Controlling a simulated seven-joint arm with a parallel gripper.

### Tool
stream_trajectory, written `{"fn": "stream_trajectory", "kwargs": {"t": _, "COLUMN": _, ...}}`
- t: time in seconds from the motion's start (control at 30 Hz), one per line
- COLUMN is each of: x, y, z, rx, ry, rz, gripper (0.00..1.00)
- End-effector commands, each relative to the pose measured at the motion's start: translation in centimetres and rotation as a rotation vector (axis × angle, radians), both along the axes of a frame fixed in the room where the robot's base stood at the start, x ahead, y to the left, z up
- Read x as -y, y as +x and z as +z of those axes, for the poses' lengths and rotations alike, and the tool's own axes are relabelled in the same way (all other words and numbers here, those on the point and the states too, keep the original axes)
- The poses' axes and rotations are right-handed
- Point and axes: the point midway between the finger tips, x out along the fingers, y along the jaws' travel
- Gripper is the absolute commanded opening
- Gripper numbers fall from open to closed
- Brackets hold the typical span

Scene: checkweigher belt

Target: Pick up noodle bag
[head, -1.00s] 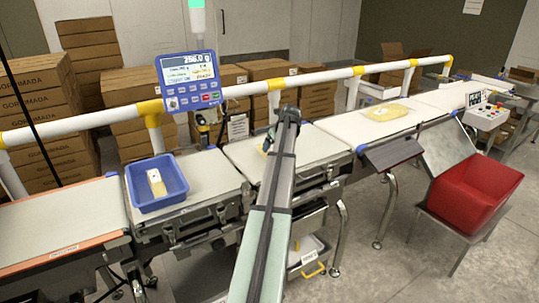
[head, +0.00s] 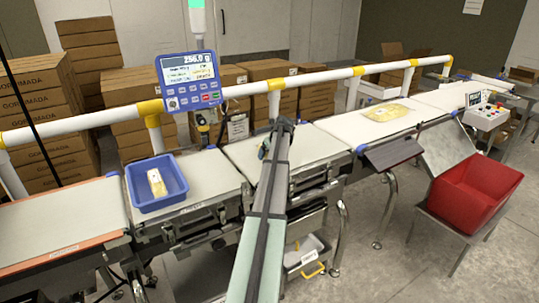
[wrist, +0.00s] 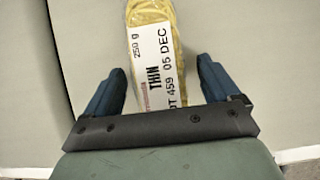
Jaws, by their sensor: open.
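A noodle bag (wrist: 150,68) with yellow noodles and a white label reading THIN, 250 g and 05 DEC lies on a pale belt in the wrist view. My gripper (wrist: 160,75) is open, with one blue finger on each side of the bag's near part. Gaps show between the fingers and the bag. In the head view my gripper (head: 264,147) is low over the middle belt (head: 315,147), mostly hidden by my arm, and this bag cannot be made out there.
A blue tray (head: 136,188) on the left weighing belt holds another pale packet (head: 156,183). A yellow bag (head: 393,111) lies on the right belt. A display (head: 187,80) and a white-yellow rail (head: 245,89) stand behind. A red bin (head: 472,193) is at right.

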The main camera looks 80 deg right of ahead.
Motion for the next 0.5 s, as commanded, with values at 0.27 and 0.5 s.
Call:
{"fn": "stream_trajectory", "kwargs": {"t": 0.27, "x": -0.03, "y": 0.00, "z": 0.06, "rx": 0.000, "ry": 0.000, "rz": 0.000, "gripper": 0.71}}
{"fn": "stream_trajectory", "kwargs": {"t": 0.5, "x": -0.03, "y": 0.00, "z": 0.06, "rx": 0.000, "ry": 0.000, "rz": 0.000, "gripper": 0.48}}
